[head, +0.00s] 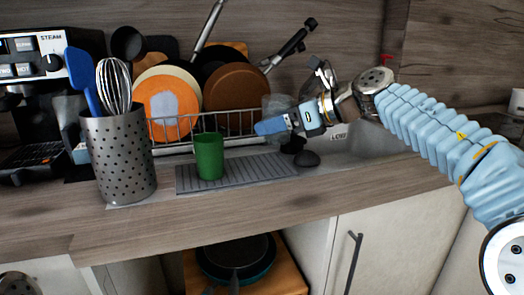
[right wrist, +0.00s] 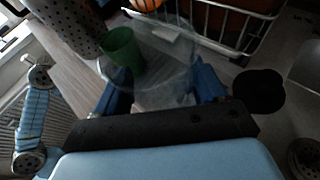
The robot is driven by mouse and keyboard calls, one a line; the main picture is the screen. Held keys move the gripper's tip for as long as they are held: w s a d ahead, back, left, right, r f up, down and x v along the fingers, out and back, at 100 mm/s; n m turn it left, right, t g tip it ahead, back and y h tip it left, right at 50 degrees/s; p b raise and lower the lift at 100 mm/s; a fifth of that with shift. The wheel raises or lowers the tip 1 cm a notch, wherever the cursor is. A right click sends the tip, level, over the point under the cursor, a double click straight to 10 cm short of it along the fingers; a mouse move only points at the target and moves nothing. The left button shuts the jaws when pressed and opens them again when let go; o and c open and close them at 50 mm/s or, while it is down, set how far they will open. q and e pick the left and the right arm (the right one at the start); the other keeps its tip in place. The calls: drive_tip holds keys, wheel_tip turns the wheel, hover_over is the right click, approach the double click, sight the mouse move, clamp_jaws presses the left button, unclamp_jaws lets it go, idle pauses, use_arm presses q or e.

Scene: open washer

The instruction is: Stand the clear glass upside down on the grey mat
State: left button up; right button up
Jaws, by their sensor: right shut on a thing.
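The clear glass (head: 279,104) is faint and see-through, beside the blue fingers of my right gripper (head: 268,127) in the head view. In the right wrist view the glass (right wrist: 165,65) sits between the two blue fingers, and the gripper is shut on it. It is held above the counter, near the right end of the mat; I cannot tell which end of it faces up. The grey ribbed mat (head: 245,174) lies on the counter in front of the dish rack. My left gripper is not in view.
A green cup (head: 209,157) stands on the left part of the mat. A holed utensil holder (head: 119,160) is left of it. The wire dish rack (head: 236,123) with plates is behind. A dark round object (head: 306,158) sits by the sink. The mat's right part is clear.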

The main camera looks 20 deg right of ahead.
drive_tip(key=w+f, duration=0.1)
drive_tip(key=w+a+f, duration=0.1)
drive_tip(key=shift+f, duration=0.35)
drive_tip(key=f, duration=0.1)
drive_tip(key=w+f, duration=0.1)
drive_tip(key=f, duration=0.1)
drive_tip(key=shift+w+a+f, duration=0.2)
drive_tip(key=shift+a+f, duration=0.15)
drive_tip(key=shift+f, duration=0.05)
drive_tip(key=shift+s+f, duration=0.1)
drive_tip(key=shift+f, duration=0.35)
drive_tip(key=shift+f, duration=0.1)
drive_tip(key=o, duration=1.2)
drive_tip(key=shift+f, duration=0.1)
drive_tip(key=shift+o, duration=0.2)
